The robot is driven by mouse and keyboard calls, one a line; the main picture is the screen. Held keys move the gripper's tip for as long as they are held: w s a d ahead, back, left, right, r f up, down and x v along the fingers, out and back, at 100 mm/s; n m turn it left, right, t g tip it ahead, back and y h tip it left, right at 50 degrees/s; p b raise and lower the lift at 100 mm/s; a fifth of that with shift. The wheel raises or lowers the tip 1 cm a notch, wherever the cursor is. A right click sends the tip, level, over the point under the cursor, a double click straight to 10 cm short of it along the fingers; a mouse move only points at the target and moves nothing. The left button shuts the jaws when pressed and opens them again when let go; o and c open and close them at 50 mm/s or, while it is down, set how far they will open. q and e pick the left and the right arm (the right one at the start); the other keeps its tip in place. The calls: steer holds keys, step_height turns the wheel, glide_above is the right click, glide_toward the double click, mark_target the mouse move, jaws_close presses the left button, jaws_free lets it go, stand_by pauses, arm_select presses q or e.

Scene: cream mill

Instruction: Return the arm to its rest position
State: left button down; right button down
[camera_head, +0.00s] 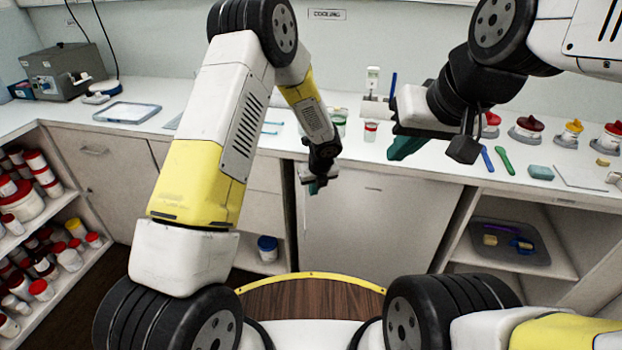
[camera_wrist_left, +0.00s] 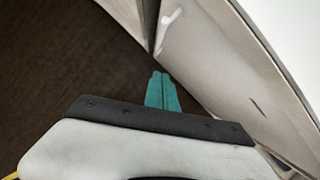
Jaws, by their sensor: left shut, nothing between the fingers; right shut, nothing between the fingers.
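My left gripper (camera_head: 314,187) hangs low in front of the white cabinet doors, below the counter's front edge. In the left wrist view its teal fingers (camera_wrist_left: 161,92) are together with nothing between them, over the dark floor and beside the pale cabinet front. My right gripper (camera_head: 405,147) is over the counter's front part, right of the centre. Its teal fingers are shut and partly hidden by its own wrist, and I see nothing held.
The white counter (camera_head: 60,112) carries a grey machine (camera_head: 68,72), a tray (camera_head: 126,113), jars, tools and several colour-lidded containers (camera_head: 528,128). A shelf of jars (camera_head: 30,235) stands at left. A grey bin (camera_head: 508,245) sits on an open shelf under the counter at right.

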arm_select(q)
steer(key=s+a+r+n, duration=0.3)
steer(key=a+r+n, duration=0.15)
steer(key=r, duration=0.35)
steer(key=s+a+r+n, duration=0.3)
steer(key=r+n, duration=0.2)
steer(key=r, duration=0.3)
steer(key=s+a+r+n, duration=0.3)
steer(key=a+r+n, duration=0.1)
steer(key=r, duration=0.4)
steer(key=s+a+r+n+t+h, duration=0.1)
steer(key=s+r+n, duration=0.4)
steer(key=s+n, duration=0.4)
steer(key=s+a+r+n+t+h, duration=0.1)
steer(key=s+a+r+n+h, duration=0.1)
steer(key=s+r+n, duration=0.3)
steer(key=s+n, duration=0.4)
steer(key=s, duration=0.4)
steer(key=shift+a+r, duration=0.25)
steer(key=shift+r, duration=0.15)
steer(key=shift+s, duration=0.1)
